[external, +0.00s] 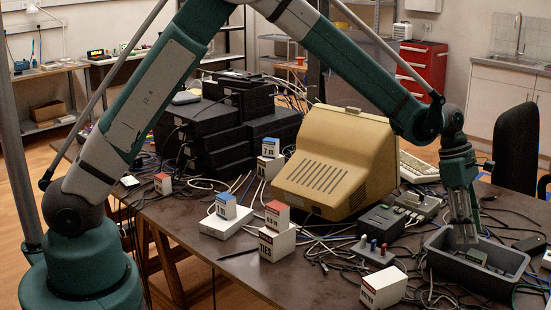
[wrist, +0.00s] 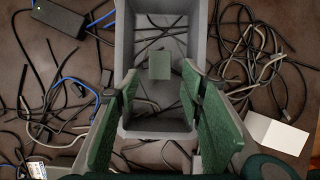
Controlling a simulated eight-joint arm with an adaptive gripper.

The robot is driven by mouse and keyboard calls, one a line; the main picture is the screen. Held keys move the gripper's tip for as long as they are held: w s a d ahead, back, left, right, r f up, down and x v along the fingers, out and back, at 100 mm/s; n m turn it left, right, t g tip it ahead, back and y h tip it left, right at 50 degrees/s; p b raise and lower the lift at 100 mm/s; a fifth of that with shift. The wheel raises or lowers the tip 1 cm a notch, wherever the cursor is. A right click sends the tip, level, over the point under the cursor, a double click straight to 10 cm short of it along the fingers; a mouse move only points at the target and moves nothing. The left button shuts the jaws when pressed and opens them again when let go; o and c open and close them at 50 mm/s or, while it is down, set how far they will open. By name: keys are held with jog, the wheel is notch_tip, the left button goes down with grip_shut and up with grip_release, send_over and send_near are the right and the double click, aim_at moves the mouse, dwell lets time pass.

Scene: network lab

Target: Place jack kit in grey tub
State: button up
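The grey tub (external: 440,261) stands on the near right of the table, and its rim and walls show in the wrist view (wrist: 121,50). My gripper (external: 464,240) points down over the tub. In the wrist view its two green fingers (wrist: 160,76) are spread apart with nothing between them. A small green block (external: 476,256) lies inside the tub, apart from both fingers in the wrist view (wrist: 160,66). I cannot tell from any label whether it is the jack kit. A white box with a red band (external: 383,288) stands left of the tub; its lettering is too small to read.
Loose black cables (wrist: 245,60) lie around the tub. The beige monitor (external: 335,160) is behind. Other labelled boxes (external: 277,244) stand farther left.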

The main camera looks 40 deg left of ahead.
jog(key=v, duration=0.3)
jog(key=shift+a, duration=0.1)
dwell(0.8)
jog(key=s+a+r+m+t, duration=0.1)
jog(key=s+a+r+m, duration=0.25)
jog(key=a+r, duration=0.5)
jog(key=s+a+r+m+t+y, duration=0.15)
jog(key=s+a+r, duration=0.3)
jog(key=a, duration=0.75)
jog(key=s+a+r+m+t, duration=0.1)
jog(key=s+a+r+m, duration=0.2)
jog(key=a+r, duration=0.6)
jog(key=s+a+f+m+t+y, duration=0.1)
jog(key=s+a+m, duration=0.4)
jog(key=s+a, duration=0.8)
jog(key=s+a+f+m+t+y, duration=0.2)
jog(key=s+a+m, duration=0.3)
jog(key=s+a, duration=0.8)
jog(key=shift+a+f+t, duration=0.3)
jog(key=shift+a+t, duration=0.05)
jog(key=shift+a, duration=0.05)
